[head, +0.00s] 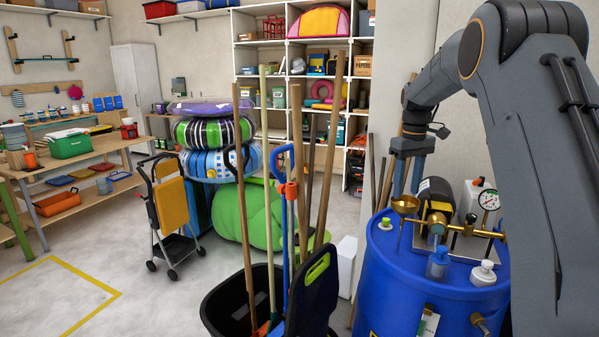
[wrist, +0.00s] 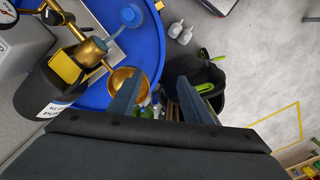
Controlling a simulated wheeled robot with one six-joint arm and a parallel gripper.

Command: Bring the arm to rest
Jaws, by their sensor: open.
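My gripper (head: 403,178) hangs at the end of my arm on the right of the head view, fingers pointing down. It is open and empty, above the back left edge of the blue drum (head: 400,285). In the wrist view my gripper (wrist: 158,98) shows two spread fingers, with the brass funnel (wrist: 128,80) beside and partly behind the left one. The funnel (head: 405,204) sits at the drum's left rim in the head view. I cannot tell the exact gap between fingers and drum.
The drum top carries a dark motor (head: 435,203), a pressure gauge (head: 489,200) and brass pipes. A black bin (head: 222,318) with long wooden handles stands left of the drum. Shelves (head: 285,60) and stacked swim rings (head: 214,131) stand behind.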

